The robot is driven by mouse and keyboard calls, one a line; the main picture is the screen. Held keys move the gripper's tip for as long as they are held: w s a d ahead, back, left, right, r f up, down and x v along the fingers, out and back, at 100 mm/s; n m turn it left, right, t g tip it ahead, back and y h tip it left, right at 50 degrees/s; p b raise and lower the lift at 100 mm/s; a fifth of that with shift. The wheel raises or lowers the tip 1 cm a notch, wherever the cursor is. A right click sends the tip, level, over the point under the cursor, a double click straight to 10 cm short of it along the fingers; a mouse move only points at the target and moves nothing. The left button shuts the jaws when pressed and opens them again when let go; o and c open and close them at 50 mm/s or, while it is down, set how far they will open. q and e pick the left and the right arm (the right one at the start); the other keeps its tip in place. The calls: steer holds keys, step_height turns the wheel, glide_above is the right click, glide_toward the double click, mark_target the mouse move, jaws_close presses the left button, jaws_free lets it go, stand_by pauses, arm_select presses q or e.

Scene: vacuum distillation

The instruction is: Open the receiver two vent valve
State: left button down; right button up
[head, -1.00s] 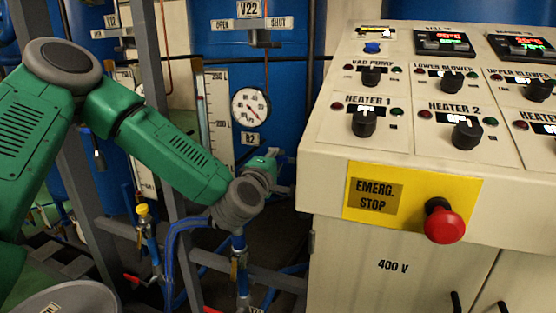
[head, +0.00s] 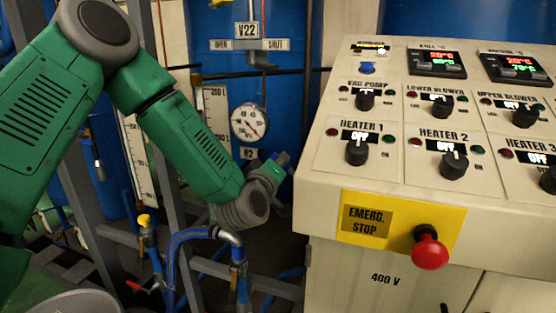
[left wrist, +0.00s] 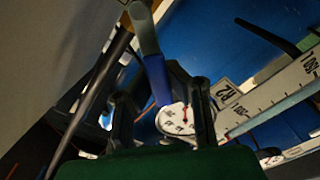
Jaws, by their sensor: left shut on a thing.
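The V22 label (head: 246,30) is on the blue receiver (head: 225,75), above an OPEN/SHUT plate (head: 249,45). A grey valve part (head: 262,60) shows just below the plate. My left gripper (head: 281,162) is right of and below the round gauge, beside the control cabinet. In the left wrist view its fingers (left wrist: 160,105) stand on either side of a lever with a blue sleeve (left wrist: 157,80), and it is shut on this lever. The lever runs up to a brass-coloured fitting. The contact is dark and partly hidden. My right gripper is not in view.
The control cabinet (head: 400,215) with its red emergency stop button (head: 430,250) stands close on the right. The gauge (head: 249,122) and R2 tag (head: 249,153) are on the receiver. A grey frame post (head: 150,90) and blue hoses (head: 185,240) surround my left arm.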

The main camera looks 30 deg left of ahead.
arm_select(q)
steer(key=m, duration=0.1)
steer(key=d+m+p, duration=0.1)
steer(key=m, duration=0.1)
steer(key=d+r+m+p, duration=0.1)
steer(key=shift+w+m, duration=0.1)
steer(key=shift+m, duration=0.3)
steer(key=shift+w+d+r+m+p, duration=0.15)
steer(key=shift+d+m+p, duration=0.3)
steer(key=shift+m, duration=0.65)
steer(key=shift+w+d+m+p, duration=0.1)
steer(key=shift+d+m, duration=0.5)
steer(key=shift+m, duration=0.5)
steer(key=c, duration=1.5)
jaws_free()
steer(key=shift+r, duration=0.15)
steer(key=v, duration=1.1)
steer(key=shift+s, duration=0.4)
